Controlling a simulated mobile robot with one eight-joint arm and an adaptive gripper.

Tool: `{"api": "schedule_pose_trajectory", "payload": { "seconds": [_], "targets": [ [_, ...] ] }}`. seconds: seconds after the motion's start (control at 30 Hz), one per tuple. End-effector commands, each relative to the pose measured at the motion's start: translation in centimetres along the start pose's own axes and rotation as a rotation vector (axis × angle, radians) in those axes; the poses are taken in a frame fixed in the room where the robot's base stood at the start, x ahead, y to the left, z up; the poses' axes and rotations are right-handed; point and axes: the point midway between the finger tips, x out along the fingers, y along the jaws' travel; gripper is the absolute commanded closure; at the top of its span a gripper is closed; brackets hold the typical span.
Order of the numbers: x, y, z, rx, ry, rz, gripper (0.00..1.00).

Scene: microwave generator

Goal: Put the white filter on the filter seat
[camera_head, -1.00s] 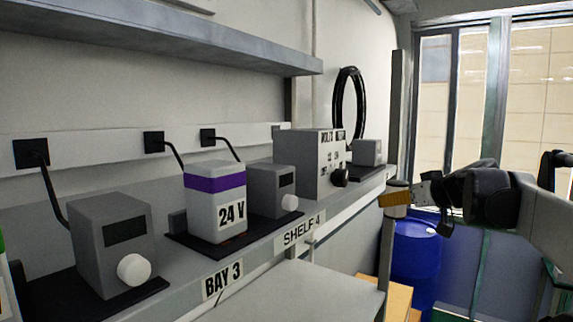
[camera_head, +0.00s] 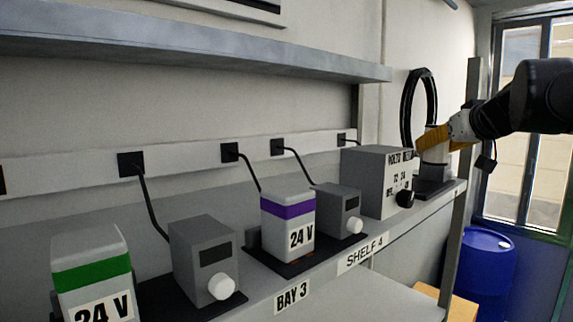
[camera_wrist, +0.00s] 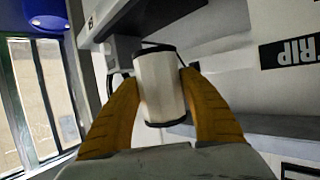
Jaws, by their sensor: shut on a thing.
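The white filter (camera_wrist: 160,88) is a short white cylinder with dark ends. In the wrist view it sits between the two orange fingers of my gripper (camera_wrist: 160,80), which is shut on it. In the head view my gripper (camera_head: 436,138) holds the filter (camera_head: 433,146) at the far right end of the shelf. The filter appears just above or in front of a small grey unit on a dark base (camera_head: 434,188). I cannot tell whether they touch. The filter seat cannot be clearly made out.
A grey voltage box (camera_head: 378,180) with a black knob stands left of my gripper. Further left are a purple-banded 24 V block (camera_head: 288,225), grey units and a green-banded block (camera_head: 92,275). A black cable loop (camera_head: 408,105) hangs behind. A blue barrel (camera_head: 484,262) stands below right.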

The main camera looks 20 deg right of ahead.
Motion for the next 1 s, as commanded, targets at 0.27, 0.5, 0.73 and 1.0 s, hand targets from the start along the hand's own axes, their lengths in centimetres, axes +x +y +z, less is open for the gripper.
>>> {"api": "schedule_pose_trajectory", "payload": {
  "seconds": [0.27, 0.5, 0.73, 1.0],
  "targets": [
    [3.7, -2.8, 1.0, -0.001, 0.001, 0.0, 0.82],
    [5.0, -2.9, 3.7, 0.001, 0.001, 0.001, 0.82],
    [5.4, -2.9, 4.9, 0.001, 0.0, 0.001, 0.82],
    [5.6, -2.9, 5.3, 0.0, 0.0, 0.001, 0.48]
  ]
}}
